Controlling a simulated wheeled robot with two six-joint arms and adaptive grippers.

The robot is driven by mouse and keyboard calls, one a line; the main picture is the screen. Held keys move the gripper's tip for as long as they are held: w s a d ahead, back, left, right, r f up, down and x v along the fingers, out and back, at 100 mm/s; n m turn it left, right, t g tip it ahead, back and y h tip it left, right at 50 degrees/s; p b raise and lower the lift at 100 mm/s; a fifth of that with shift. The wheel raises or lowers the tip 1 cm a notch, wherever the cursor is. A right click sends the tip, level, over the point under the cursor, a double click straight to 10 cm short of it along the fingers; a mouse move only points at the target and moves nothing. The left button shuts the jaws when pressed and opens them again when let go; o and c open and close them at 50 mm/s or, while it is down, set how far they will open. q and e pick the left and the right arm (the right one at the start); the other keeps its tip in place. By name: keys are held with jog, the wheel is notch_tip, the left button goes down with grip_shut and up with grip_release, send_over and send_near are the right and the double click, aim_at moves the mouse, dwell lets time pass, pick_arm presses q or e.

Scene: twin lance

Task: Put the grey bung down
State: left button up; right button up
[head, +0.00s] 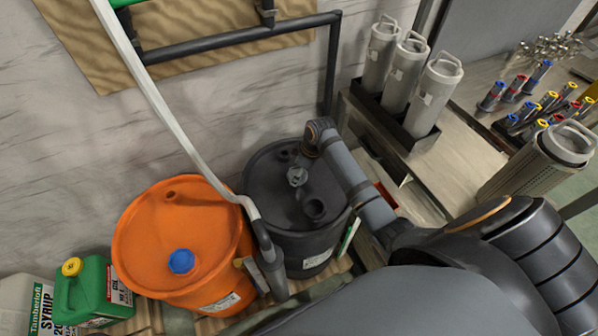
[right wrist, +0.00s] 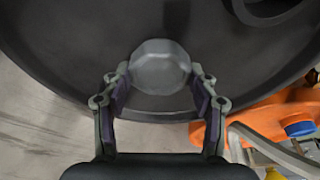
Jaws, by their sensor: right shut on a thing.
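The grey bung (head: 297,177) shows over the lid of the black drum (head: 262,190) in the head view. In the right wrist view the bung (right wrist: 160,67) is a pale grey many-sided piece between my fingertips. My right gripper (right wrist: 160,80) is shut on it, with one finger on each side. The dark lid (right wrist: 75,40) lies behind it, with the rim below. I cannot tell whether the bung touches the lid. A round collar (head: 314,210) stands on the lid, nearer than the bung. My left gripper is not in view.
An orange drum (head: 150,240) with a blue cap (head: 181,261) stands left of the black drum. A pale lance (head: 185,125) slopes down between them. A green jug (head: 85,290) is at lower left. Several grey canisters (head: 400,75) stand in a rack at right.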

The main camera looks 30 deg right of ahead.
jog(key=shift+f, duration=0.25)
jog(key=o, duration=1)
jog(key=v, duration=1.2)
jog(key=shift+r, duration=0.2)
jog(key=shift+a, duration=0.1)
